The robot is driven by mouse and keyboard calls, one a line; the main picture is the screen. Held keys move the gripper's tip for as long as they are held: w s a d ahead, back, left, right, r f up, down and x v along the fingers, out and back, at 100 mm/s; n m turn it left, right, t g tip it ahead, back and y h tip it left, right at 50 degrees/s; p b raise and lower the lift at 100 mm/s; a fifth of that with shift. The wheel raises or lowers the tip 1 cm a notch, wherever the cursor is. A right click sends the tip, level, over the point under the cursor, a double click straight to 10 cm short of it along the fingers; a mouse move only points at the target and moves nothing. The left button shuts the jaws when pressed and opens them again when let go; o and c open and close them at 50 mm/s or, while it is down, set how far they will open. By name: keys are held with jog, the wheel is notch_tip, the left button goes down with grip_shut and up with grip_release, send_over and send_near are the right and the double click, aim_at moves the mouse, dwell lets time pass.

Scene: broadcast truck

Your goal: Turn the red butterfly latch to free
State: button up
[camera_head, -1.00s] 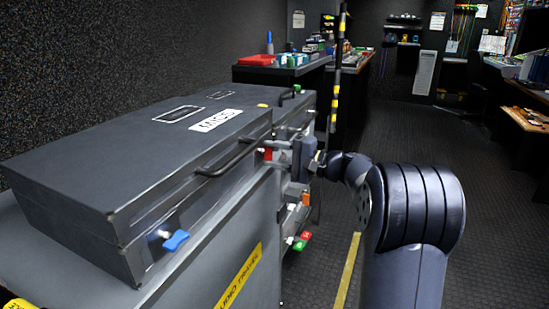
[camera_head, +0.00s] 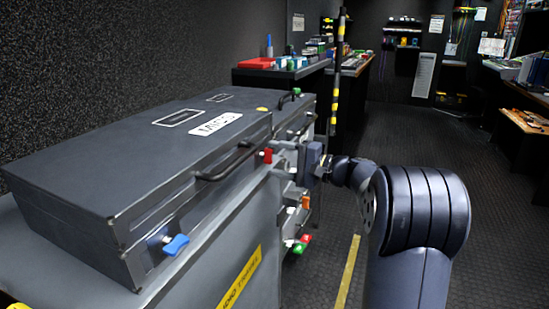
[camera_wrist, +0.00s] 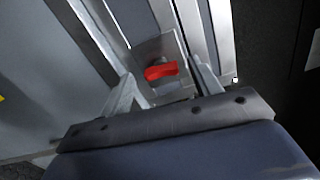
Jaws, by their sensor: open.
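The red butterfly latch (camera_head: 267,155) sits on the front of the dark grey case labelled MICS (camera_head: 110,170), near its far corner, right of the black handle. In the wrist view the red latch (camera_wrist: 160,71) is a short bar on a metal plate, lying nearly across the picture. My gripper (camera_head: 281,158) is at the case front, just right of the latch. In the wrist view its two fingers (camera_wrist: 163,88) are apart, one on each side of the latch. They do not appear to grip it, and a gap shows on both sides.
A blue latch (camera_head: 175,244) is at the case's near end. Below and beyond my gripper are an orange latch (camera_head: 306,201) and red and green parts (camera_head: 300,247). The case rests on a grey cabinet (camera_head: 205,280) with a yellow label. The floor to the right is open.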

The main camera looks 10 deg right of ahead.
jog(key=p+v, duration=0.2)
jog(key=v, duration=0.7)
jog(key=shift+d, duration=0.15)
jog(key=shift+s, duration=0.1)
jog(key=b+x, duration=0.2)
jog(key=x, duration=0.8)
jog(key=shift+w+a+b, duration=0.2)
jog(key=shift+a+b, duration=0.15)
jog(key=shift+b, duration=0.05)
jog(key=shift+r+p, duration=0.1)
jog(key=shift+p, duration=0.3)
jog(key=shift+m, duration=0.3)
jog(key=shift+f+b, duration=0.2)
jog(key=shift+b, duration=0.25)
